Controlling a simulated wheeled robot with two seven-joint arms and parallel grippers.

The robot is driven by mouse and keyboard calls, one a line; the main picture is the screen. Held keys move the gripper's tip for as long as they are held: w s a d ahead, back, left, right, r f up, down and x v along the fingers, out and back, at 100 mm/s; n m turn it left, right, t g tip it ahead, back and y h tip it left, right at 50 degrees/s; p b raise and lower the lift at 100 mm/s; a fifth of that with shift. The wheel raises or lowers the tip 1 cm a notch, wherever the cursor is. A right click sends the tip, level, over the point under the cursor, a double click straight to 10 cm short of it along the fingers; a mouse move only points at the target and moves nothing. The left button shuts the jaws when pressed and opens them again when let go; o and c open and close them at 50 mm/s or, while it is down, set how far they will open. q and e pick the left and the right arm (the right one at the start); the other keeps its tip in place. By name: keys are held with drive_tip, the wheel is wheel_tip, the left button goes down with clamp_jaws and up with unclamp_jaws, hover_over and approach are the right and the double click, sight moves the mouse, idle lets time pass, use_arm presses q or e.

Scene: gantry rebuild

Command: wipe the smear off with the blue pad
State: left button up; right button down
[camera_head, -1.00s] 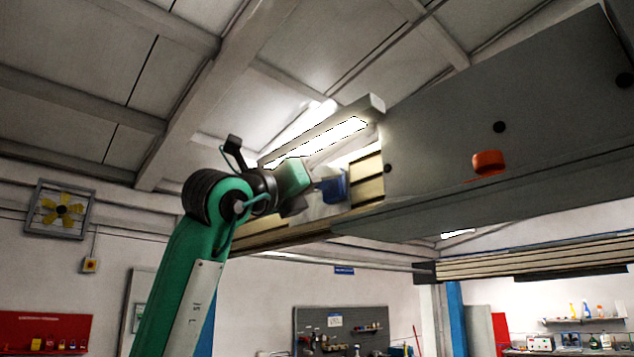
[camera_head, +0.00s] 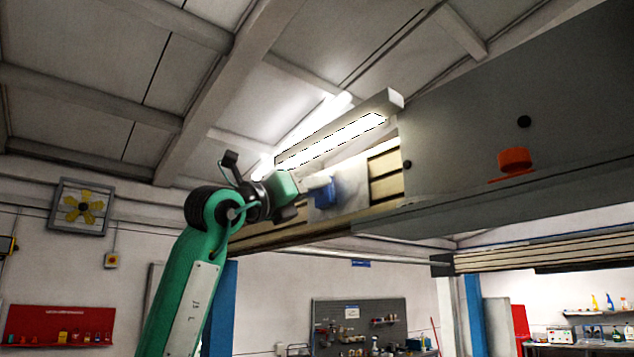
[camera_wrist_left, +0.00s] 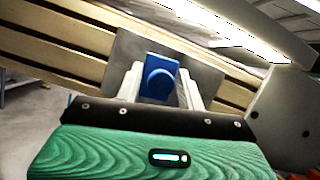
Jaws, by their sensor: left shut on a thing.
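The blue pad (camera_head: 323,192) is held at the tip of my left gripper (camera_head: 312,195), against or just in front of a pale plate (camera_head: 352,184) on the side of the overhead beam. In the left wrist view the pad (camera_wrist_left: 160,66) sits between the two pale fingers, with the plate (camera_wrist_left: 205,75) behind it, looking grey. I cannot tell whether the pad touches the plate. A faint greyish patch shows on the plate right of the pad in the head view; I cannot make out the smear's edges. My right gripper is not in view.
The slotted beam (camera_head: 385,175) runs behind the plate. A lit lamp bar (camera_head: 335,140) lies just above it. A large grey housing (camera_head: 470,140) with an orange knob (camera_head: 514,161) stands to the right. Open air lies below the beam.

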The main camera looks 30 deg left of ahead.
use_arm(q)
drive_tip(key=a, duration=0.1)
drive_tip(key=w+a, duration=0.1)
drive_tip(key=a+p, duration=0.1)
drive_tip(key=a, duration=0.1)
drive_tip(key=shift+w+a, duration=0.1)
drive_tip(key=shift+w, duration=0.3)
drive_tip(key=shift+s, duration=0.15)
drive_tip(key=shift+s+a+b, duration=0.25)
drive_tip(key=shift+s+a, duration=0.1)
drive_tip(key=shift+s, duration=0.55)
drive_tip(key=shift+s+a+b, duration=0.25)
drive_tip(key=shift+s+a, duration=0.1)
drive_tip(key=shift+s, duration=0.5)
drive_tip(key=shift+s+a+b, duration=0.25)
drive_tip(key=shift+s+a, duration=0.1)
drive_tip(key=shift+s, duration=0.55)
drive_tip(key=shift+s, duration=0.1)
drive_tip(key=s, duration=0.1)
drive_tip(key=s+a, duration=0.1)
drive_tip(key=shift+s+a+b, duration=0.1)
drive_tip(key=shift+s+b, duration=0.2)
